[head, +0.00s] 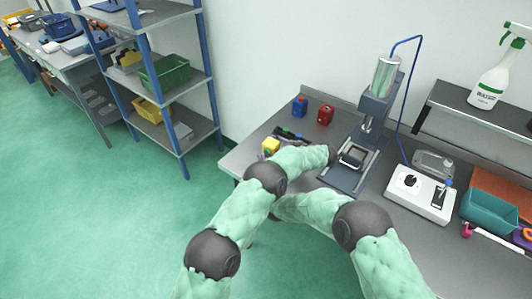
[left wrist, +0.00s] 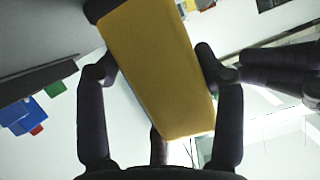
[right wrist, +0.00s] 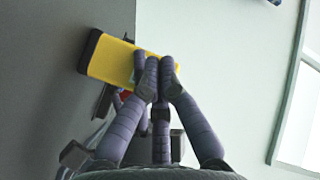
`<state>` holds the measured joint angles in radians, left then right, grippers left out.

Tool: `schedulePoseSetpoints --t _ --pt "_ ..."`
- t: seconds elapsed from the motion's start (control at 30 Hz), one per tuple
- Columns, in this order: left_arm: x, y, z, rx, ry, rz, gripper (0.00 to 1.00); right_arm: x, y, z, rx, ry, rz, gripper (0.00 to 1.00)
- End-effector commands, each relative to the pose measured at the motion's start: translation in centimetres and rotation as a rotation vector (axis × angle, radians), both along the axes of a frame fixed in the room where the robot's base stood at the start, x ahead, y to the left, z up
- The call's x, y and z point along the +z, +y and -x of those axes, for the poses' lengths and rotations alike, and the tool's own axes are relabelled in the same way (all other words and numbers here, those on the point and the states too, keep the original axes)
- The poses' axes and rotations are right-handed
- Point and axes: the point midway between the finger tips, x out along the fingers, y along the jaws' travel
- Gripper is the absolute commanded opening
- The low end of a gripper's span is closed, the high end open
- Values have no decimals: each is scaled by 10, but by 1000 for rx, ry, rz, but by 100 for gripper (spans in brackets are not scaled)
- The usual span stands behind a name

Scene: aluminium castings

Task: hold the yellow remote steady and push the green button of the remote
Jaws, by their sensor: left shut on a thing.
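The yellow remote (left wrist: 155,65) is a long block with a dark end cap. In the left wrist view it lies between the fingers of my left gripper (left wrist: 155,80), which is shut on it. The right wrist view shows the remote (right wrist: 112,60) in front of my right gripper (right wrist: 154,68). The right fingertips are drawn together at the remote's right end and overlap it; I cannot tell whether they touch it. A yellow block (head: 271,146), likely the remote, shows near the bench's left end, where my arms hide most of the grippers. The green button cannot be made out.
A press (head: 366,125) stands on the grey bench, with a white control box (head: 419,194) to its right. Blue (head: 300,106) and red (head: 326,115) blocks sit at the back. A shelf rack (head: 160,75) stands left of the bench. A teal bin (head: 489,212) is far right.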

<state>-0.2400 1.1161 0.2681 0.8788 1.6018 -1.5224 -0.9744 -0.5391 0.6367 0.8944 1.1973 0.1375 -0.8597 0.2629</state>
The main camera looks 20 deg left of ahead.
Motion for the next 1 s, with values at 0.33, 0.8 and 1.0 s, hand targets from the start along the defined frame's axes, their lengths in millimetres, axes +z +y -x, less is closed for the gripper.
schedulePoseSetpoints --t 0.33,0.8,1.0 --pt "-1 0 0 0 1 1 31 0 0 0 0 0 0 0" --pt "-1 0 0 0 1 1 31 0 -2 -8 0 0 0 0" --pt "-1 0 0 0 1 1 31 0 -2 -8 0 0 0 0"
